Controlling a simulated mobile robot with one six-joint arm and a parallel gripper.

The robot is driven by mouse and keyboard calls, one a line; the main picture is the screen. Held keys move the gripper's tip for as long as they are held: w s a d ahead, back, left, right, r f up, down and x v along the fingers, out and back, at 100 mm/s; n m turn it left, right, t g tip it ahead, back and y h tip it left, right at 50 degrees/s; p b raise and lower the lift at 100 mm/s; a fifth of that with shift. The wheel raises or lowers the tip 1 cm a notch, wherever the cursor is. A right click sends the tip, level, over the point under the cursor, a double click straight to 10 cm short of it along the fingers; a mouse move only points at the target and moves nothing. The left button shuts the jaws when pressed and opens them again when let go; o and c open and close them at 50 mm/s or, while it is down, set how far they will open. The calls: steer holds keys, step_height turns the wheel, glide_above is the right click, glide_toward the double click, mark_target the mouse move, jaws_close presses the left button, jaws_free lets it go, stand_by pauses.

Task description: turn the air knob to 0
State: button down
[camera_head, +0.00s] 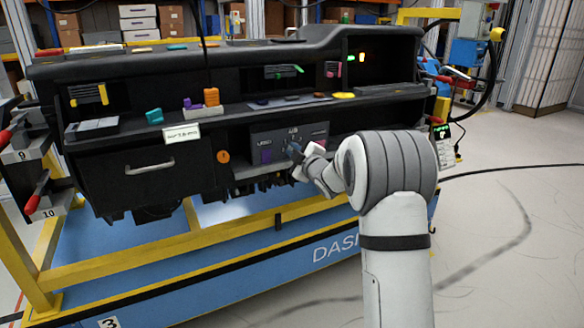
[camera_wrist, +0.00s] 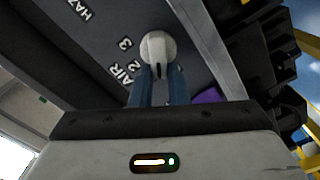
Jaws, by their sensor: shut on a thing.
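The air knob (camera_wrist: 157,46) is a pale round knob with a dark pointer line, mounted on the dark control panel (camera_wrist: 75,50). The printed AIR label and the numbers 2 and 3 show beside it in the wrist view. The pointer line faces the bottom of the wrist view, toward my gripper; no 0 is readable. My gripper (camera_wrist: 160,76) has its two blue fingers shut on the knob, one on each side. In the head view my gripper (camera_head: 296,150) is at the panel (camera_head: 262,136), and the knob is hidden there.
A drawer with a silver handle (camera_head: 150,168) is left of the panel. A purple piece (camera_wrist: 207,96) lies near the right finger. Shelves with small coloured parts are above the panel, and a yellow frame (camera_head: 160,245) runs below.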

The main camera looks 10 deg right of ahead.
steer(key=n+b, duration=0.2)
steer(key=b, duration=0.1)
steer(key=f+n+b, duration=0.1)
steer(key=n+b, duration=0.3)
steer(key=b, duration=0.1)
steer(key=shift+f+b, duration=0.3)
steer(key=shift+f, duration=0.1)
steer(key=shift+n, duration=0.3)
steer(key=shift+r, duration=0.1)
steer(key=c, duration=1.4)
jaws_free()
steer(key=shift+a+r, duration=0.1)
steer(key=shift+r, duration=0.05)
steer(key=shift+s+r, duration=0.1)
steer(key=p+v, duration=0.1)
steer(key=v, duration=0.6)
steer(key=shift+s, duration=0.35)
